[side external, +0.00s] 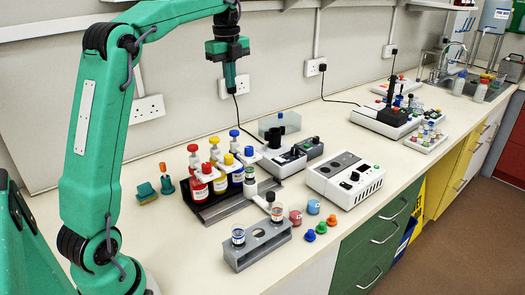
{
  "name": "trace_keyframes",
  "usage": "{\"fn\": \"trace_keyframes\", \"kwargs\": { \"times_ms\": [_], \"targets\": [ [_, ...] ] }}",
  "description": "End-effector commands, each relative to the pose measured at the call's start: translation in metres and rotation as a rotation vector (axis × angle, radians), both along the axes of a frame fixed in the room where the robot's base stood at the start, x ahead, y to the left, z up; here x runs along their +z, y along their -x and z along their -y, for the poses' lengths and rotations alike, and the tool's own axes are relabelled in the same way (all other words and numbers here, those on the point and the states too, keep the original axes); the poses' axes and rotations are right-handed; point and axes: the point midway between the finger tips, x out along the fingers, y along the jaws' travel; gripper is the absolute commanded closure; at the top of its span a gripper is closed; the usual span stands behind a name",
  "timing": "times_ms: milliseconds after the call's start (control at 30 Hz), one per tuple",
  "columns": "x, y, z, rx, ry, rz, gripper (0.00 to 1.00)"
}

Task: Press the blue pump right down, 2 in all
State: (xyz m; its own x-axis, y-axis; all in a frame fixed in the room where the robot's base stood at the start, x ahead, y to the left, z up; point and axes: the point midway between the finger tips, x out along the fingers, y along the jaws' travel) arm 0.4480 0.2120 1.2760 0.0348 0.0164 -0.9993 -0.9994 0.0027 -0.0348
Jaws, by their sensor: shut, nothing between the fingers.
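The blue pump (234,133) has a round blue top on a white stem. It stands at the right end of a row of pump bottles in a dark rack, above the blue bottle (237,176). My gripper (230,86) is shut and empty, pointing down. In the picture it hangs above the blue pump with a clear gap between them. The depth between them is hard to judge.
The red pump (193,149) and yellow pump (214,141) stand close on the left. A grey tube rack (257,248) is in front. Small coloured caps lie near the bench's front edge.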

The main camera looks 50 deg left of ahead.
Motion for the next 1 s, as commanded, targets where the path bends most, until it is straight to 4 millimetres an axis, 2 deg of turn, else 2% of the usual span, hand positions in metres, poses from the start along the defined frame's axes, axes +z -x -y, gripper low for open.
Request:
{"fn": "trace_keyframes", "kwargs": {
  "times_ms": [267,467,667,1000],
  "targets": [
    [-0.002,0.0,0.0,0.001,0.0,0.0,1.0],
    [-0.011,0.0,0.0,0.002,0.0,-0.001,1.0],
    [-0.031,0.0,0.0,0.002,0.001,-0.002,1.0],
    [-0.082,-0.002,-0.001,0.002,0.002,-0.004,1.0]
  ]
}}
